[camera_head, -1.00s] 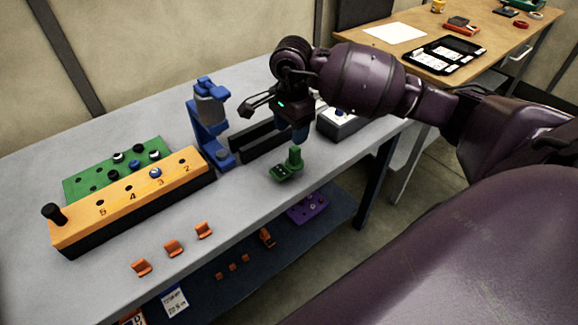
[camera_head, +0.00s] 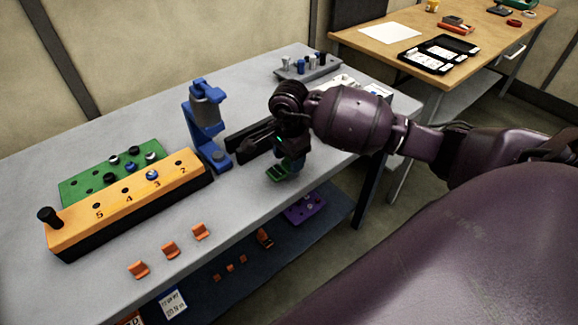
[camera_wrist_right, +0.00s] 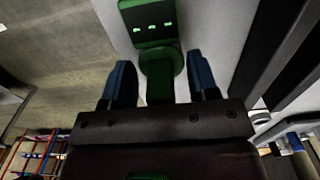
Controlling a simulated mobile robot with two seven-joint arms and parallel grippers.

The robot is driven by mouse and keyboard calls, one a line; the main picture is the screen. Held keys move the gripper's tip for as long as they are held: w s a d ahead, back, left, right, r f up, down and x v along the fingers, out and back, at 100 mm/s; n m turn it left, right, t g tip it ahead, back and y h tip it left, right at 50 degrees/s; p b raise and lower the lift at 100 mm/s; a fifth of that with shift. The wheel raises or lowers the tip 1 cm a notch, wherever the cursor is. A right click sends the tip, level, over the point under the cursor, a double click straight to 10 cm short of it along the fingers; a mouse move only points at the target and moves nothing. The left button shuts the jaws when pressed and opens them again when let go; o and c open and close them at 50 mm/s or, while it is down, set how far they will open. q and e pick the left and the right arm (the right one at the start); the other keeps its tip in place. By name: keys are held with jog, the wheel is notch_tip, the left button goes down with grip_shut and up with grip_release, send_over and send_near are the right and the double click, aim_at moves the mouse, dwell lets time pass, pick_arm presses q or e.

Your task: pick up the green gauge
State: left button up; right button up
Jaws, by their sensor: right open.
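The green gauge (camera_head: 279,173) stands on the grey bench near its front edge, right of the blue press-like stand. My right gripper (camera_head: 290,163) is down over the gauge and hides its upper part in the head view. In the right wrist view the gauge's green body (camera_wrist_right: 158,72) lies between the two open blue fingertips (camera_wrist_right: 160,78), with a visible gap on both sides. Its flat end with several bright marks points away from the gripper. My left gripper is not in view.
The blue stand (camera_head: 207,125) and a black slotted block (camera_head: 250,142) are close left of my right gripper. An orange numbered block (camera_head: 130,205) and green board (camera_head: 90,180) lie further left. Orange clips (camera_head: 170,250) sit along the front. A grey rack (camera_head: 308,68) stands behind.

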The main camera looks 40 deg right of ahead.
grip_shut()
jog(key=shift+r, duration=0.2)
notch_tip(320, 180, up, 20)
dwell(0.7)
